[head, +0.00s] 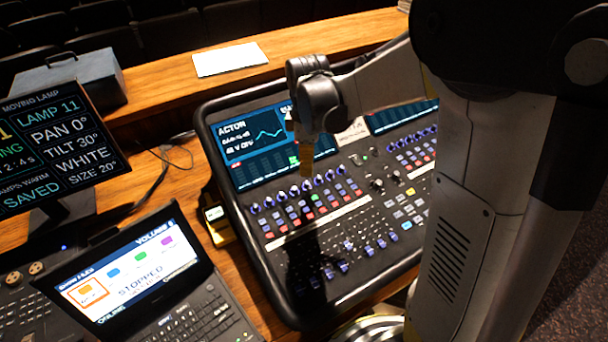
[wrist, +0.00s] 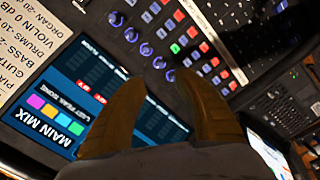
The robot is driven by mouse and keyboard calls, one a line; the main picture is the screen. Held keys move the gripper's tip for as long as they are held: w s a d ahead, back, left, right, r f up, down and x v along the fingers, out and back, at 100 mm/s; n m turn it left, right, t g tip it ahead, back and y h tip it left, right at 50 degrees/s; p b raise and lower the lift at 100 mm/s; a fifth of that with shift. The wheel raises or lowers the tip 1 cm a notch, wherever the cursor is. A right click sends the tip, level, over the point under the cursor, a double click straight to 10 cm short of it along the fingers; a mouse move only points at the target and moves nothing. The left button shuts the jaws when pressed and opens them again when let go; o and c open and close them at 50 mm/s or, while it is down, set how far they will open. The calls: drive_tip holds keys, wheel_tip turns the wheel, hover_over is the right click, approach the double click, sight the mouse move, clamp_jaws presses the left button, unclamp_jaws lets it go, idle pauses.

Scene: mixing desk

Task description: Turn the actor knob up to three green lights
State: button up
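The mixing desk (head: 290,305) has a left screen headed ACTOR (head: 232,128) with a small curve on it. A row of blue-ringed knobs (head: 268,203) runs below the screen; which one is the actor knob I cannot tell. In the wrist view several of these knobs (wrist: 146,49) lie beyond the fingertips. My gripper (head: 307,170) points down over the screen's lower edge and the knob row. In the wrist view my gripper (wrist: 158,80) has its two tan fingers apart, with nothing between them. A single green button (wrist: 175,47) shows beside the knobs.
A laptop (head: 130,265) and a lamp monitor (head: 50,150) stand left of the desk. A small yellow-edged box (head: 218,225) sits by the desk's left edge. A paper (head: 230,59) and grey case (head: 75,80) lie behind. A MAIN MIX screen (wrist: 45,125) fills the wrist view's lower left.

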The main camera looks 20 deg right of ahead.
sight(307, 182)
drive_tip(key=f, duration=0.3)
drive_tip(key=f+b, duration=0.1)
drive_tip(key=f, duration=0.2)
drive_tip(key=f+b, duration=0.1)
drive_tip(key=f, duration=0.2)
drive_tip(key=shift+w+d+f, duration=0.1)
drive_tip(key=shift+w, duration=0.15)
clamp_jaws()
